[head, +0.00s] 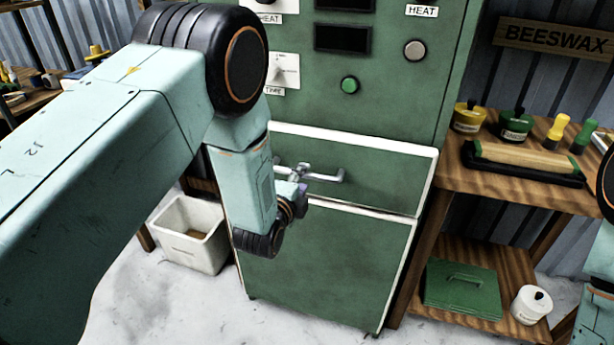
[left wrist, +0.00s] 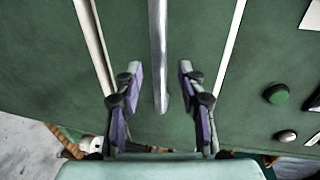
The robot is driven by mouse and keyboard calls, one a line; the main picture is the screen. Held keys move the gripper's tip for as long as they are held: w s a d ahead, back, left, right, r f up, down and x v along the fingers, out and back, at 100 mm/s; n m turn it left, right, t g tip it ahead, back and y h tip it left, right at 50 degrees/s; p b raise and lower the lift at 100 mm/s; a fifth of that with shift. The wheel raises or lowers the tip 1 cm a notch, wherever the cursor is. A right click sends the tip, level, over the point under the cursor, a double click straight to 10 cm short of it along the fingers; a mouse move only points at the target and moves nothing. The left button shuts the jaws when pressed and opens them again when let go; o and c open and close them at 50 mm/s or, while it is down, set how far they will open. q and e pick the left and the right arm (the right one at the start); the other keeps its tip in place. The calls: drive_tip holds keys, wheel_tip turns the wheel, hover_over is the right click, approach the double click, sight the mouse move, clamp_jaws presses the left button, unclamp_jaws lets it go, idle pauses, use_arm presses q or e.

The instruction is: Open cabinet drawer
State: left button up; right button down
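The green cabinet (head: 390,105) stands ahead of me. Its drawer (head: 395,188) has a white trim and looks shut, its front about flush with the cabinet. A metal bar handle (head: 328,178) crosses the drawer front; its left part is partly hidden by my left gripper (head: 299,192). In the left wrist view the handle (left wrist: 158,50) runs down between the two fingers of my left gripper (left wrist: 160,85). The fingers are open, with a gap on each side of the bar. My right gripper is not in view.
A white bin (head: 190,235) stands on the floor left of the cabinet. A wooden shelf (head: 480,180) with jars and tools stands close on the right. A green button (head: 349,85) and dials are above the drawer. The floor in front is clear.

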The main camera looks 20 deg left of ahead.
sight(305, 176)
use_arm(q)
drive_tip(key=shift+x, duration=1.2)
drive_tip(key=shift+w+d+f, duration=0.15)
drive_tip(key=shift+w, duration=0.4)
clamp_jaws()
